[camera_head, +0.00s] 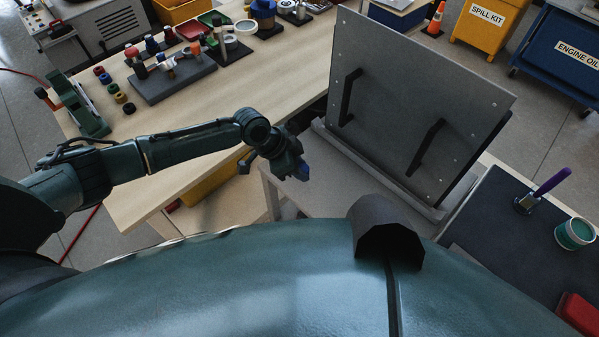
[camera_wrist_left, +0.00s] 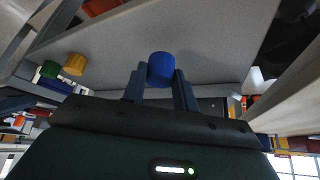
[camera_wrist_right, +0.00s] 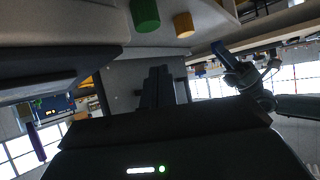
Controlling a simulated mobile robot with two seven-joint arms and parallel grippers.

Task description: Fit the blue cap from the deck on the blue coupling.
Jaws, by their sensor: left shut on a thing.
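The blue cap (camera_wrist_left: 161,67) is between the fingertips of my left gripper (camera_wrist_left: 160,80), which is shut on it. In the head view my left gripper (camera_head: 290,165) holds the blue cap (camera_head: 302,172) in the air near the left edge of the upright grey panel (camera_head: 405,115). A green cylinder (camera_wrist_left: 50,69) and a yellow cylinder (camera_wrist_left: 75,63) stick out from a grey surface; I cannot tell whether they are caps or couplings. I cannot make out the blue coupling. My right gripper (camera_wrist_right: 163,85) looks shut and empty in its wrist view; it is not seen in the head view.
The panel has two black handles and stands on a light grey table (camera_head: 325,195). A wooden bench (camera_head: 190,125) at the left bears a dark tray (camera_head: 172,82) with small parts. A dark mat (camera_head: 510,240) at the right holds a purple-handled brush (camera_head: 545,187) and a teal tin (camera_head: 574,234).

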